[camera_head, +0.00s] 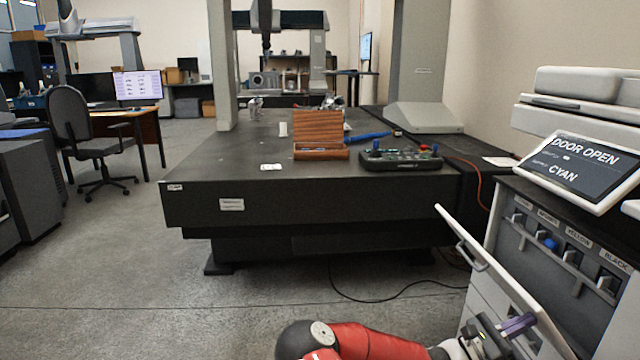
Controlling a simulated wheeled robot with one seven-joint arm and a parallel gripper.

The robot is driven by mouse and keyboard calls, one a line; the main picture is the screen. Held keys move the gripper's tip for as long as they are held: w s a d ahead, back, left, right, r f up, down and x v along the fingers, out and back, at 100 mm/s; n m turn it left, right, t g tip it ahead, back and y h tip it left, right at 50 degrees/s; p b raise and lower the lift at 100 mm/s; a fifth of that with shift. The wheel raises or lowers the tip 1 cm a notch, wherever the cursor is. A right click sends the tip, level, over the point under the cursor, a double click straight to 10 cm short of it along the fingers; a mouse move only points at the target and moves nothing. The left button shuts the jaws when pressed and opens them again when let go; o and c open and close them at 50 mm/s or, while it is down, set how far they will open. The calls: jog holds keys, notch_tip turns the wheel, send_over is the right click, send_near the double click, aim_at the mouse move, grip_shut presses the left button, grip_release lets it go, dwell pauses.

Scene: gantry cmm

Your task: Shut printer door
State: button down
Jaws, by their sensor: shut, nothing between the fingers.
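The printer (575,215) stands at the right, with slots labelled in part "YELLOW" and "BLACK" and a blue knob (550,244) exposed. Its white door (500,268) stands open, tilted out from the front, with a handle (469,254) on its outer side. The tilted screen (581,165) reads "DOOR OPEN" and "CYAN". My gripper (519,324) is shut and empty, low at the bottom right beside the lower part of the door. Its purple fingertips overlap the door in the picture; I cannot tell whether they touch it.
A large dark measuring table (310,205) fills the middle, with a wooden box (318,130) and a control panel (400,158) on it. A black cable (385,299) lies on the floor. A chair (85,140) and desk are at the left.

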jog(key=shift+a+r+x, duration=0.1)
jog(key=shift+r+x, duration=0.05)
jog(key=shift+x, duration=0.65)
jog(key=shift+a+r+x, duration=0.1)
jog(key=shift+r+x, duration=0.1)
jog(key=shift+x, duration=0.6)
jog(key=shift+a+r+x, duration=0.1)
jog(key=shift+r+x, duration=0.05)
jog(key=shift+x, duration=2.55)
jog(key=f+x, duration=0.1)
jog(key=x, duration=0.6)
jog(key=shift+d, duration=0.4)
jog(key=shift+a, duration=0.1)
jog(key=shift+s+a, duration=0.2)
jog(key=shift+a, duration=4.25)
